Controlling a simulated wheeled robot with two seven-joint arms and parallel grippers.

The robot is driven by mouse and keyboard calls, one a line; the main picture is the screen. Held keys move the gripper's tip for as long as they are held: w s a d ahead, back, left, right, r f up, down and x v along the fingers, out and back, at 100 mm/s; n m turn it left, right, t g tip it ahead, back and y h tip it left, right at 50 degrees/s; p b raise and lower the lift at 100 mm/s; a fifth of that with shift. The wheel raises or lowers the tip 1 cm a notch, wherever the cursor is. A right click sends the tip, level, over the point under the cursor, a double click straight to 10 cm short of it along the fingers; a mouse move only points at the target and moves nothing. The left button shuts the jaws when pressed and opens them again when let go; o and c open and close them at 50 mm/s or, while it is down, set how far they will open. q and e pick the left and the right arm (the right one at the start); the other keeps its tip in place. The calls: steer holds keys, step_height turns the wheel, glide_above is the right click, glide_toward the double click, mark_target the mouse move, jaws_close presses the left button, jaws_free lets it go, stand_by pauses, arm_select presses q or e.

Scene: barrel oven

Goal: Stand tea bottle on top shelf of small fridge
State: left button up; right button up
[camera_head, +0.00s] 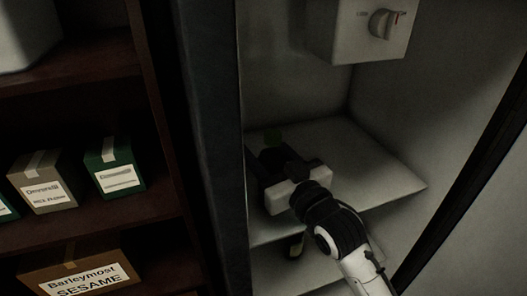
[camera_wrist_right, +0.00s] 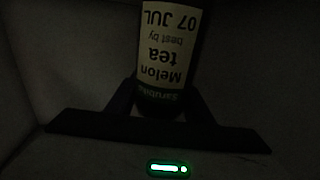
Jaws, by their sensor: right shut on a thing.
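The tea bottle (camera_wrist_right: 170,45) shows a pale label reading "Melon tea, best by 07 JUL", upside down in the right wrist view. My right gripper (camera_wrist_right: 160,100) is shut on it, with a dark finger on each side. In the head view the gripper (camera_head: 272,162) is inside the small fridge, over the left part of the top shelf (camera_head: 375,155). The bottle looks roughly upright. Its base is hidden by my gripper, so I cannot tell if it touches the shelf. My left gripper is not in view.
A white control box with a knob (camera_head: 384,24) hangs above the shelf. A lower shelf (camera_head: 290,272) holds a small, unclear item (camera_head: 296,246). The fridge's dark left edge (camera_head: 210,130) is close. Left of it, a rack holds boxes (camera_head: 115,165). The shelf's right part is clear.

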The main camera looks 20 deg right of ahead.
mark_target(280, 169)
steer(key=shift+r, duration=0.15)
steer(key=o, duration=1.4)
steer(key=shift+f, duration=0.2)
steer(key=shift+s+r, duration=0.1)
steer(key=v, duration=1.1)
steer(key=shift+s, duration=0.4)
